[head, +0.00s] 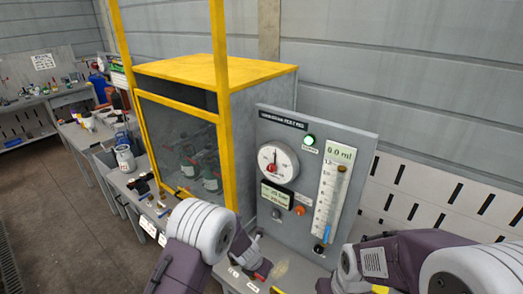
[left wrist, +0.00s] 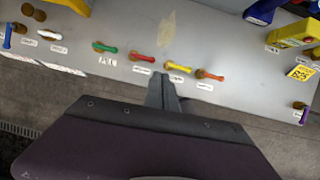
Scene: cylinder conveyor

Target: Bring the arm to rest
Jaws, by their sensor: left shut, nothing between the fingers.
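My left arm comes in at the lower middle of the head view, over the front of the grey bench. In the left wrist view, my left gripper (left wrist: 162,82) is shut and empty, its grey fingers together. It is over the bench's labelled row of small coloured handles, close to the red handle (left wrist: 142,58) and the yellow handle (left wrist: 180,68). I cannot tell whether it touches either. My right arm (head: 385,260) shows at the lower right of the head view, but its gripper is not in view.
A tester panel (head: 345,155) with a dial, green lamp and scale stands behind my arms. A yellow-framed glass cabinet (head: 185,68) with bottles is left of it. Green (left wrist: 105,48) and orange (left wrist: 210,75) handles flank the fingers. A yellow block (left wrist: 295,35) lies right.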

